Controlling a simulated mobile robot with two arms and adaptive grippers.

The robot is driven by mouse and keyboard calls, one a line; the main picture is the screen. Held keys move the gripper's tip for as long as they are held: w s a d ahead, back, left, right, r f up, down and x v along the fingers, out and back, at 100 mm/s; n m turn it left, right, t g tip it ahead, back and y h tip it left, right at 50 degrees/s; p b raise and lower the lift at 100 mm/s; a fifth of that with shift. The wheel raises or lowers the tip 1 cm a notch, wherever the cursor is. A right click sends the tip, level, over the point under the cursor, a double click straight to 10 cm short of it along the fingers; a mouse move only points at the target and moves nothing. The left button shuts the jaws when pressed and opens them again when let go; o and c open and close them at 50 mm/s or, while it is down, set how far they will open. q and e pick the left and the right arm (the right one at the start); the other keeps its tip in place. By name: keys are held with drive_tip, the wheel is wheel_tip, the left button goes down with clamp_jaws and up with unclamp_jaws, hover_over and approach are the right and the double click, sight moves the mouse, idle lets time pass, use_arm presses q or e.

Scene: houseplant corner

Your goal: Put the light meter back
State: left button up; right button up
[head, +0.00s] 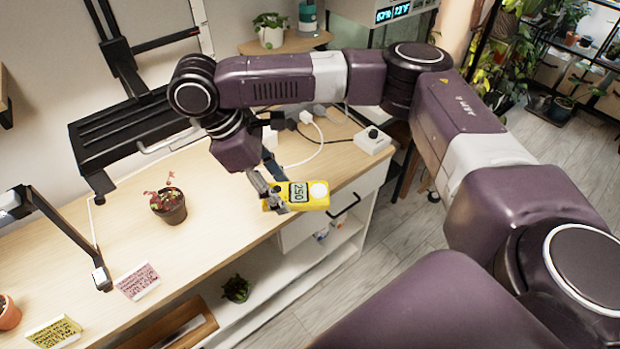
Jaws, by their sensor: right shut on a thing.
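The yellow light meter (306,197) has a display reading 250 and a white round sensor. It is in the middle of the head view, near the front edge of the wooden bench (110,230). My right gripper (276,197) is shut on its left end. The meter appears to be held above the bench edge; its exact height I cannot tell. My left gripper is not in view.
A potted reddish plant (169,206) stands on the bench. Pink (137,281) and yellow (53,333) note cards lie at the left front. A white box with a knob (372,140) and cables sit at the back right. Bare bench lies around the potted plant.

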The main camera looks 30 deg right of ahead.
drive_tip(key=w+d+n+t+y+b, duration=0.1)
drive_tip(key=w+d+n+t, duration=0.2)
drive_tip(key=w+d+n, duration=0.45)
drive_tip(key=w+d+n+t+y+b, duration=0.15)
drive_tip(key=w+d+n+t, duration=0.3)
drive_tip(key=d+n, duration=0.6)
drive_tip(key=a+f+n, duration=0.1)
drive_tip(key=f, duration=0.5)
drive_tip(key=a+f+n+p, duration=0.1)
drive_tip(key=f, duration=0.6)
drive_tip(key=f+p, duration=0.1)
drive_tip(key=f, duration=0.5)
drive_tip(key=shift+w+a+f+n+g, duration=0.1)
drive_tip(key=shift+a+f+n+g, duration=0.05)
drive_tip(key=shift+a+n+g, duration=0.25)
drive_tip(key=o, duration=1.3)
drive_tip(key=v, duration=1.2)
drive_tip(key=shift+b, duration=0.35)
